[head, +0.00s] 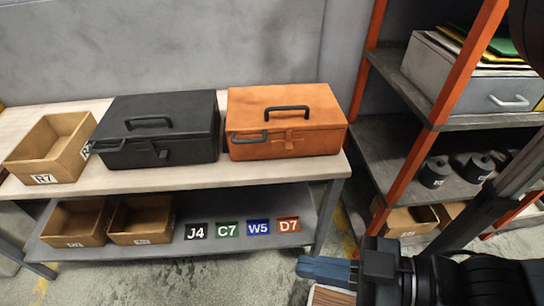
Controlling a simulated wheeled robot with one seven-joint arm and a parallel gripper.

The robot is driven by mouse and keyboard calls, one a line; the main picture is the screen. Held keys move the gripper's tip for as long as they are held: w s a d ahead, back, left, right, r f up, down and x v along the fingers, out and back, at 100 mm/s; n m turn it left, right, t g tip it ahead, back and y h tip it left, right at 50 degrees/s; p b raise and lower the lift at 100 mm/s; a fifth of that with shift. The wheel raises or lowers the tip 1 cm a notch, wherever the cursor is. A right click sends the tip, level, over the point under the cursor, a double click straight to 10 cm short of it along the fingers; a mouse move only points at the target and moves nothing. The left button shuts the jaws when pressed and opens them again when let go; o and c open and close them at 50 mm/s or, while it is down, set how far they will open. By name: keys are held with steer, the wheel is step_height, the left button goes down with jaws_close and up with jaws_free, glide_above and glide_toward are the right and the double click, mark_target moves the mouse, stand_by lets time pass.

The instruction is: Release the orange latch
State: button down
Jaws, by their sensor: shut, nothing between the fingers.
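The orange toolbox (287,118) stands closed on the right end of the bench top. Its orange latch (290,140) is on the front face, below the lid seam. A dark handle (287,112) lies on its lid and another dark handle (249,137) is at the front left. My gripper (302,267) is at the lower right of the view, with blue fingers shut and empty, pointing left. In the picture it is below the toolbox and apart from it.
A black toolbox (158,130) stands left of the orange one, and box R7 (48,148) further left. The lower shelf (215,213) holds cardboard boxes and label cards. An orange-post rack (438,130) stands at right. Floor shows before the bench.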

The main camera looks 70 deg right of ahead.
steer(key=w+d+f+n+g+h+b, duration=0.2)
steer(key=w+d+f, duration=0.15)
steer(key=f, duration=0.55)
steer(key=w+d+f+n+g+h+b, duration=0.15)
steer(key=w+f, duration=0.25)
steer(key=f, duration=0.4)
steer(key=w+d+f+n+g+h+b, duration=0.1)
steer(key=w+d+f+g+h+b, duration=0.2)
steer(key=f, duration=0.6)
steer(key=w+d+f+m+g+h+b, duration=0.15)
steer(key=w+d+g+h+b, duration=0.35)
steer(key=w+d, duration=0.55)
steer(key=w+d+r+m+g+h+b, duration=0.2)
steer(key=d+r+m+g+h, duration=0.3)
steer(key=r+g, duration=0.5)
steer(key=r+m, duration=0.1)
steer(key=m, duration=0.1)
steer(key=shift+w+d+m, duration=0.15)
steer(key=shift+w+m, duration=0.05)
steer(key=shift+m, duration=0.1)
